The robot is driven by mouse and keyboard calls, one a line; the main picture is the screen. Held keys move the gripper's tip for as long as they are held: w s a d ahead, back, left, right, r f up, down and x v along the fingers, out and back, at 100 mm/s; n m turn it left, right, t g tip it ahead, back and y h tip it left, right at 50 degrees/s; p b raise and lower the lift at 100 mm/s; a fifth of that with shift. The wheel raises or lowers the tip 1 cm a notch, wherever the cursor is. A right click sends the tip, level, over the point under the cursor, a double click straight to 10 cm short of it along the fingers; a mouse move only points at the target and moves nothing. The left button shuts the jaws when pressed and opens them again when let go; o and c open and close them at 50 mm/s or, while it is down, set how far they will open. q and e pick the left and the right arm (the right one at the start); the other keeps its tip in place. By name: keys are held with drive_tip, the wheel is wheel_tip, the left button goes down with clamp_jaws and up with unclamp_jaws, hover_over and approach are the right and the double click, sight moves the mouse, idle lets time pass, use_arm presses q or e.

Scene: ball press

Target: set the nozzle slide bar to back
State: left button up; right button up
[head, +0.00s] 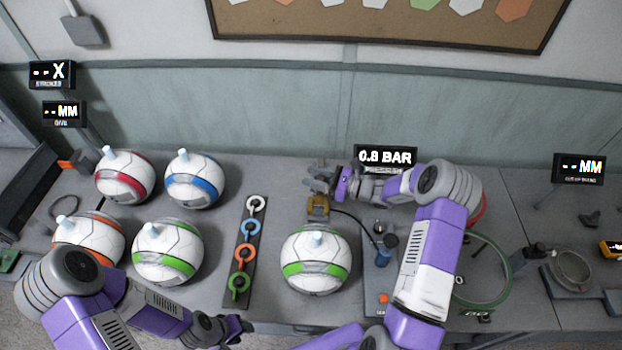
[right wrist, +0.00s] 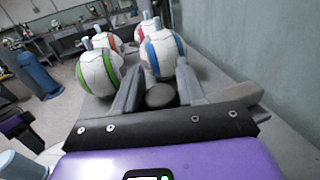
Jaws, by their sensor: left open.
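A small brass-coloured block (head: 318,207) with a dark hose stands behind the green-and-white ball on the table; I cannot tell for sure whether it carries the nozzle slide bar. My right gripper (head: 318,178) is just behind and above this block, with its fingers pointing left. In the right wrist view its two grey fingers (right wrist: 159,88) are apart, with a dark round thing (right wrist: 160,96) showing between them; whether they touch it is unclear. My left gripper (head: 222,330) is open and empty at the table's front edge.
A green-and-white ball (head: 316,262) stands in front of the block. Several more balls stand at the left, including a blue one (head: 195,180). A dark strip with coloured rings (head: 243,253) lies between. A display (head: 386,157) reading 0.8 BAR stands behind my right arm.

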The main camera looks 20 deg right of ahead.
drive_tip(key=o, duration=0.4)
drive_tip(key=shift+w+d, duration=0.2)
drive_tip(key=shift+w, duration=0.05)
drive_tip(key=shift+c, duration=0.2)
drive_tip(key=shift+s, duration=0.1)
drive_tip(key=v, duration=0.7)
drive_tip(key=shift+d, duration=0.15)
drive_tip(key=shift+s, duration=0.1)
